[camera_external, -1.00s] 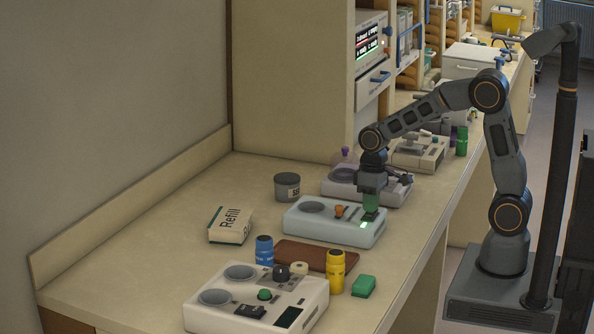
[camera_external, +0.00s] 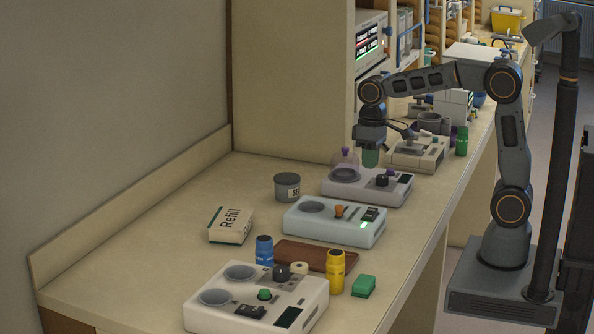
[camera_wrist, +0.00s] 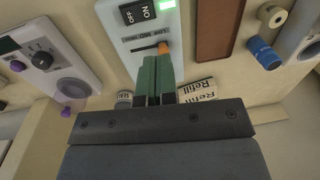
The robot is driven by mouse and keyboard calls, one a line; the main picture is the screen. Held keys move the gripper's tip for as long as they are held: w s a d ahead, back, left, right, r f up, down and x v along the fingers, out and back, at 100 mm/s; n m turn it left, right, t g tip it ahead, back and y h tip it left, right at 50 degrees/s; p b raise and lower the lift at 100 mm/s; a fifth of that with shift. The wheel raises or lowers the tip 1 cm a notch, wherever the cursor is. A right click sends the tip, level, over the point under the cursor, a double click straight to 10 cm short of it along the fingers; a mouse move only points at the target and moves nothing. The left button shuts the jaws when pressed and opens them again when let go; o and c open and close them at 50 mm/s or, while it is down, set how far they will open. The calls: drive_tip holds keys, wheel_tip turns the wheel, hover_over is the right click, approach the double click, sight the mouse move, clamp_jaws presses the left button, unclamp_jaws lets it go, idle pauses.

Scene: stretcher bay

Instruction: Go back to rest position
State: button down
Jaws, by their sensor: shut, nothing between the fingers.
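The light-blue device shows in the wrist view (camera_wrist: 128,38) with an ON/OFF switch (camera_wrist: 138,12), a lit green light and an orange slider knob (camera_wrist: 163,48). My gripper touches nothing that I can see.
The counter holds a white device (camera_external: 205,318), a Refill box (camera_external: 230,226), a grey tin (camera_external: 287,187), a blue bottle (camera_external: 264,250), a yellow bottle (camera_external: 335,272), a green block (camera_external: 363,287) and a brown board (camera_external: 312,256). The counter's left part is clear.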

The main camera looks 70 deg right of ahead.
drive_tip(key=shift+a+r, duration=0.1)
drive_tip(key=shift+r, duration=0.35)
drive_tip(key=s+d+f+t, duration=0.1)
drive_tip(key=s+d+t, duration=0.1)
drive_tip(key=s, duration=0.5)
drive_tip(key=s+d+f+t+h, duration=0.1)
drive_tip(key=s+t, duration=0.1)
drive_tip(key=s, duration=0.5)
drive_tip(key=shift+d+f, duration=0.3)
drive_tip(key=shift+d, duration=0.05)
drive_tip(key=c, duration=1.8)
unclamp_jaws()
